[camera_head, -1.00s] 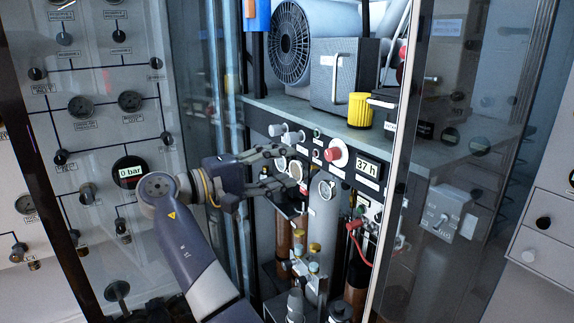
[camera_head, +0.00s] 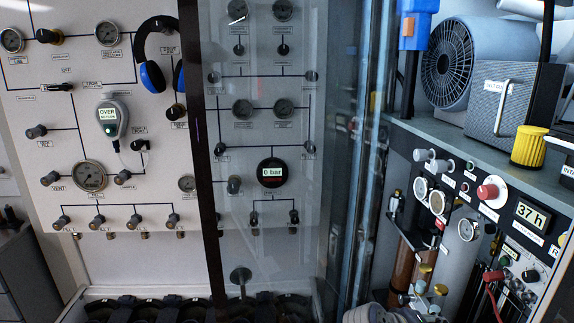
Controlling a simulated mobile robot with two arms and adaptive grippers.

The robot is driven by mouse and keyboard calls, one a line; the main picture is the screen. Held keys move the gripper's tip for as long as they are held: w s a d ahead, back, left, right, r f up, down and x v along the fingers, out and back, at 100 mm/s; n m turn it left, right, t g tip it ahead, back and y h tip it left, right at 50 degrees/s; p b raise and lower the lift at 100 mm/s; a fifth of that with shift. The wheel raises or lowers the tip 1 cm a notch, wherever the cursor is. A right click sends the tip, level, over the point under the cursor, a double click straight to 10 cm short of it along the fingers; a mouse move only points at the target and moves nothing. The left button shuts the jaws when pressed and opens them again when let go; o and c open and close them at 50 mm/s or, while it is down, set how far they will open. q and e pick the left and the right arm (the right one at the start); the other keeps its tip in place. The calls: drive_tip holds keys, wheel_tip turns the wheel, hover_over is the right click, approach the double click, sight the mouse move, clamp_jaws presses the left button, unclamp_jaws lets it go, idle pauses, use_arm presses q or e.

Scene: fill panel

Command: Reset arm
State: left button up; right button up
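Neither of my grippers can be clearly made out in the current head view. A grey rounded shape (camera_head: 368,314) is cut off by the bottom edge, and I cannot tell whether it is part of my arm or of the machine. The compressor's control panel (camera_head: 472,182) is on the right, with a red knob (camera_head: 490,191), gauges and a display (camera_head: 531,215) reading "37 h".
A clear door (camera_head: 262,130) with a dark edge stands in front of part of the gauge wall. Behind it a round display (camera_head: 272,173) reads "0 bar". Blue-black headphones (camera_head: 152,75) and a handheld meter (camera_head: 108,118) are on the wall at left.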

drive_tip(key=s+a+f+y, duration=0.3)
drive_tip(key=s+f+y, duration=0.2)
drive_tip(key=s+f, duration=0.75)
drive_tip(key=s+a+y, duration=0.3)
drive_tip(key=s+a, duration=0.1)
drive_tip(key=s, duration=0.3)
drive_tip(key=s+a+y, duration=0.3)
drive_tip(key=s+a, duration=0.2)
drive_tip(key=s, duration=0.3)
wheel_tip(320, 180, down, 28)
drive_tip(key=s+g, duration=0.1)
drive_tip(key=s+d+f+g+b, duration=0.1)
drive_tip(key=s+d+f, duration=0.2)
drive_tip(key=s+f, duration=1.3)
drive_tip(key=shift+s+d+g, duration=0.15)
drive_tip(key=shift+s+g, duration=0.15)
drive_tip(key=shift+s, duration=0.15)
